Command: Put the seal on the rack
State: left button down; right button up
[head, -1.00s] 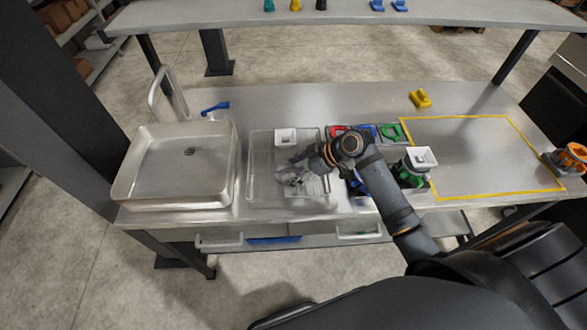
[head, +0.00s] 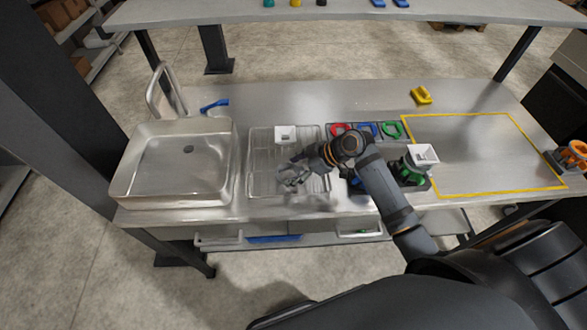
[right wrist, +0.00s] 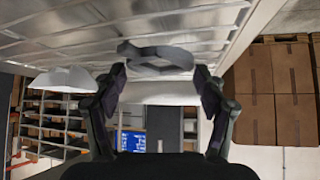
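The seal, a grey ring with a small tab (right wrist: 160,56), shows in the right wrist view against the wire rack (right wrist: 215,18), just past my fingertips. My right gripper (right wrist: 160,76) has its two fingers wide apart, one to each side of the ring, with a gap visible between them. In the head view my right gripper (head: 291,177) is low over the front middle of the rack (head: 258,165), where the seal is small and hard to separate from the fingers. My left gripper is not in view.
A white funnel (head: 285,134) stands at the rack's back. A steel sink basin (head: 150,170) is left of the rack. Red (head: 340,129) and green (head: 392,130) parts sit in bins to the right, near another white funnel (head: 423,155).

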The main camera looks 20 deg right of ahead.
jog(key=o, duration=0.4)
jog(key=shift+c, duration=0.2)
jog(key=v, duration=1)
jog(key=shift+d+f, duration=0.1)
jog(key=shift+d, duration=0.05)
jog(key=shift+v, duration=0.95)
